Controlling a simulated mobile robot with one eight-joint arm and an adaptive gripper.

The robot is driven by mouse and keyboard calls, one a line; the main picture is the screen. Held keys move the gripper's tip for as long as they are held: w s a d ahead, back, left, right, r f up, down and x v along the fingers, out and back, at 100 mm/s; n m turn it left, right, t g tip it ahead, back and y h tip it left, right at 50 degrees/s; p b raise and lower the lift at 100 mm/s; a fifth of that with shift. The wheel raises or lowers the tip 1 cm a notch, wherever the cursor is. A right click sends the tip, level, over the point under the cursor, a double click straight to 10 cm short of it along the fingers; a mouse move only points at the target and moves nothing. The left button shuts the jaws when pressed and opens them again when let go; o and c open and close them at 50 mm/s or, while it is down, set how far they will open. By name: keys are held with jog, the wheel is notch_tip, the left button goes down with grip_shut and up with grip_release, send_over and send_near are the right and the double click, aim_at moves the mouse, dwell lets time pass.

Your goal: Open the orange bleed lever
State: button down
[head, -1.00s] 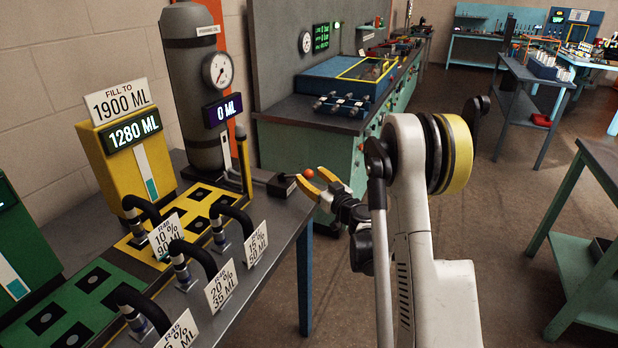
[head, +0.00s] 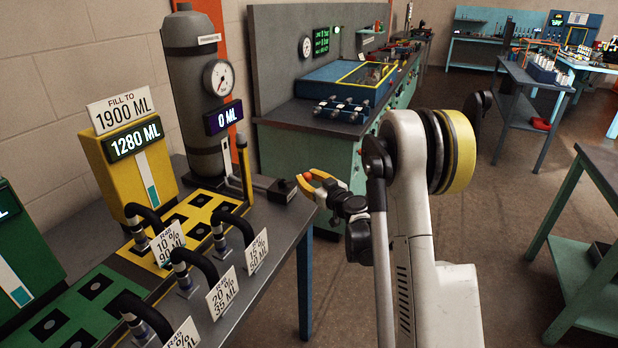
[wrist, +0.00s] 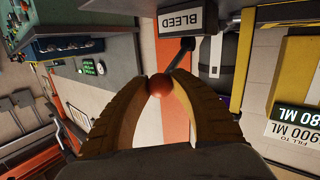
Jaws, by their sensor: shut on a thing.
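The orange bleed lever's round knob (wrist: 160,86) sits between my gripper's fingertips (wrist: 161,84) in the wrist view. Its dark rod (wrist: 179,54) runs up to a block labelled BLEED (wrist: 201,17). In the head view the orange knob (head: 304,177) shows at the tips of my yellow gripper (head: 308,181), just past the corner of the grey bench. My gripper is shut on the knob. The dark bleed block (head: 281,191) stands at the bench corner, left of the knob.
A yellow tank (head: 132,165) reads 1280 ML under a sign saying FILL TO 1900 ML. A grey cylinder (head: 197,90) with a gauge and a 0 ML display stands behind. Several black hoses with labels line the bench.

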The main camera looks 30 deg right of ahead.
jog(key=shift+w+a+r+n+g+p, duration=0.2)
jog(key=shift+w+r+n+g+p, duration=0.1)
jog(key=shift+r+g+p, duration=0.25)
jog(key=c, duration=1.1)
grip_release()
jog(key=shift+s, duration=0.1)
jog(key=v, duration=1.2)
jog(key=shift+f, duration=0.1)
